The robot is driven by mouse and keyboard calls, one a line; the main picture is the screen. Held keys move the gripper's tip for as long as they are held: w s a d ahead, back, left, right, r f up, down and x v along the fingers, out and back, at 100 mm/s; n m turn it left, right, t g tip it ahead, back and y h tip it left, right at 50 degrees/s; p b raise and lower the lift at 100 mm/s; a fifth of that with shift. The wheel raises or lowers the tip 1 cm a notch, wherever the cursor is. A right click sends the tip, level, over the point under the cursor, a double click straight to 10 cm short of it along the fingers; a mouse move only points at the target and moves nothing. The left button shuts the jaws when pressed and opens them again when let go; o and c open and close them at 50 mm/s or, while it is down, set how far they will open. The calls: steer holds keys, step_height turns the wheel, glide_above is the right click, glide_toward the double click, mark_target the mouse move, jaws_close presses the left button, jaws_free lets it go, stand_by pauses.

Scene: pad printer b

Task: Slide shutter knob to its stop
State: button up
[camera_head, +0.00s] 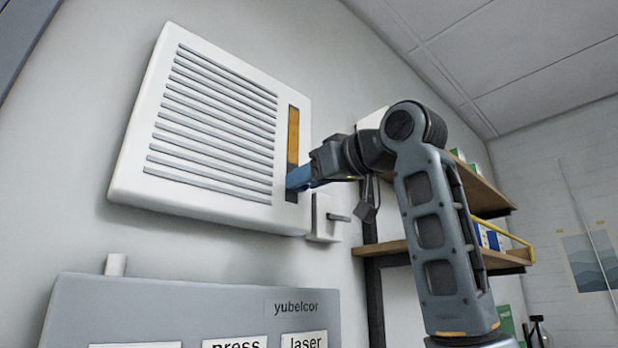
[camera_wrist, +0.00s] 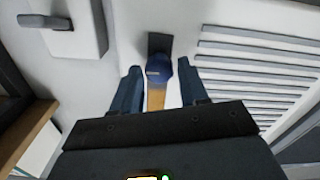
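The shutter knob (camera_wrist: 159,68) is a round dark blue knob in a vertical slot on the white louvred vent. In the wrist view it sits between an orange strip (camera_wrist: 156,98) and a short dark stretch of slot (camera_wrist: 159,43). In the head view the orange strip (camera_head: 293,136) fills the upper slot and the dark stretch (camera_head: 292,196) is at the bottom; my gripper hides the knob. My gripper (camera_head: 292,181) is at the lower slot. In the wrist view my gripper (camera_wrist: 159,72) is open, with one blue finger on each side of the knob and narrow gaps visible.
The white vent (camera_head: 135,160) has several horizontal slats. A small white box with a grey lever (camera_head: 338,216) sits just below right of it. Wooden shelves (camera_head: 400,246) stand right, behind my arm. A grey panel (camera_head: 185,298) is below.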

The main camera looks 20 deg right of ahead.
jaws_close()
steer(key=shift+r, duration=0.1)
step_height(320, 180, up, 14)
steer(key=shift+r, duration=0.25)
stand_by(0.5)
steer(key=shift+s, duration=0.1)
steer(key=shift+o, duration=1.6)
jaws_free()
steer(key=shift+f, duration=0.1)
steer(key=b+v, duration=0.2)
steer(key=v, duration=0.5)
steer(key=shift+s+d+b, duration=0.15)
steer(key=shift+s+b, duration=0.15)
steer(key=shift+b, duration=0.1)
